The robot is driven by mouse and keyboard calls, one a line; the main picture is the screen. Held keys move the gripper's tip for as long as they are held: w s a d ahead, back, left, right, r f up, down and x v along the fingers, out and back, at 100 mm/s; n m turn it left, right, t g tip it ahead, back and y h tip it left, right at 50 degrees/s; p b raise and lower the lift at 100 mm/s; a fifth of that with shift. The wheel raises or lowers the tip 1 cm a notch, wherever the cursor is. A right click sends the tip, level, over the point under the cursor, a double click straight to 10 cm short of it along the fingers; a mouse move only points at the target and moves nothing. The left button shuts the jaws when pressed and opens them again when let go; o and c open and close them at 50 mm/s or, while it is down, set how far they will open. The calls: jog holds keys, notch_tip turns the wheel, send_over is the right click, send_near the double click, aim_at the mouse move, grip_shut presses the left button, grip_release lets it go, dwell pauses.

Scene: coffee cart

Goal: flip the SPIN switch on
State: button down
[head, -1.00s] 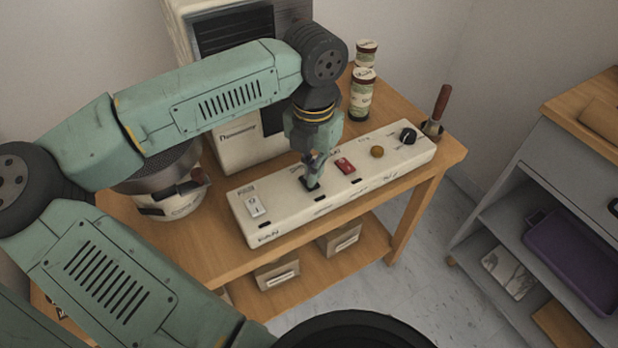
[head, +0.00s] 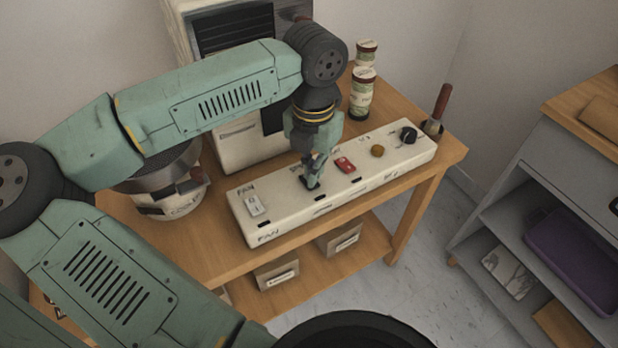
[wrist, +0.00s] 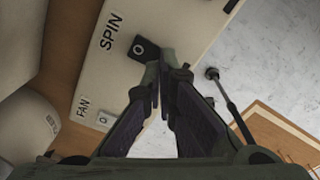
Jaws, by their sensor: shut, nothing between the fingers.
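The long white control box (head: 290,203) lies on the wooden cart top. In the wrist view, the SPIN switch (wrist: 143,48) is a dark plate with a small pale ring mark, beside the printed word SPIN on the box (wrist: 130,75). My gripper (wrist: 160,72) is shut and empty, its fingertips just beside the switch plate, overlapping its edge in this view. In the head view my gripper (head: 312,182) points down at the same dark switch and mostly hides it. I cannot tell whether the fingertips touch it, nor its on/off position.
The white FAN switch (head: 254,205) is left of my gripper. A red switch (head: 345,165), a brown knob (head: 377,151) and a black knob (head: 408,136) sit to the right. A cooler pot (head: 172,203) and stacked cans (head: 362,92) stand nearby. A red-handled tool (head: 442,104) is at the right end.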

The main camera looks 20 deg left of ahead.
jog(key=shift+f+b, duration=0.95)
jog(key=shift+b, duration=0.05)
dwell(0.3)
jog(key=shift+r, duration=0.1)
jog(key=shift+r+p, duration=1.65)
jog(key=shift+r, duration=1.85)
